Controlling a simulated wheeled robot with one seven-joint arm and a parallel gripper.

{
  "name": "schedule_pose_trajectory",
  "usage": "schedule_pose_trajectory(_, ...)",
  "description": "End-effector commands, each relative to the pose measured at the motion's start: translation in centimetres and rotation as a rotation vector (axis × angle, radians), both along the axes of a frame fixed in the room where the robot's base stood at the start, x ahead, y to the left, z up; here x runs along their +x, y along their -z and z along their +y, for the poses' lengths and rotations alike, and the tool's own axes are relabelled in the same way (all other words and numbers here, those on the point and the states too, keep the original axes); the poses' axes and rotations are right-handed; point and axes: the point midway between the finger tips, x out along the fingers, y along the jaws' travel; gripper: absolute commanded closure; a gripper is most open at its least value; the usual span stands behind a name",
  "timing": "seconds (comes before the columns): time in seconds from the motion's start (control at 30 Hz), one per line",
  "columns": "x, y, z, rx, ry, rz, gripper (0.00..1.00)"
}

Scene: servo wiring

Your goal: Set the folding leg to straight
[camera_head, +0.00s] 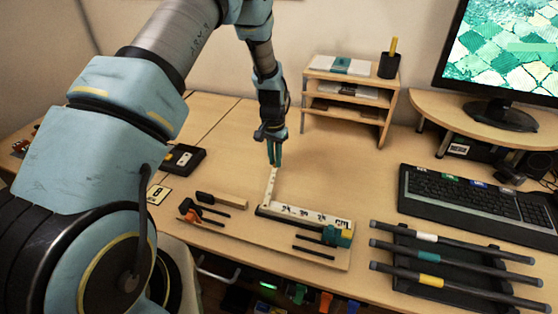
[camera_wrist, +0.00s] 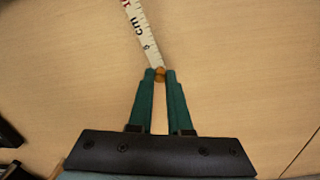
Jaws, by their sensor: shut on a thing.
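The folding leg (camera_head: 270,186) is a narrow white strip with printed marks. It stands at a wide angle to the longer white ruler section (camera_head: 303,214), which lies on the wooden board. My gripper (camera_head: 274,162), with green fingers, is at the leg's far end. The leg's hinge is not clear at this size.
Dark tools (camera_head: 209,209) lie on the board's left part. A rack of dark rods (camera_head: 440,262) and a keyboard (camera_head: 460,200) stand to the right. The table behind the board is clear up to the shelf (camera_head: 348,92).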

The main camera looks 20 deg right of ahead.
Motion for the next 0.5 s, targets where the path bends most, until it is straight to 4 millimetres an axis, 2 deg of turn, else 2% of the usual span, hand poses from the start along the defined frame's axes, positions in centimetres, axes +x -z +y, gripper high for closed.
schedule_pose_trajectory(0.17, 1.0, 0.1, 2.2, 0.014, -0.125, -0.012, 1.0)
schedule_pose_trajectory(0.5, 2.2, -0.3, 7.9, 0.047, -0.441, -0.038, 1.0)
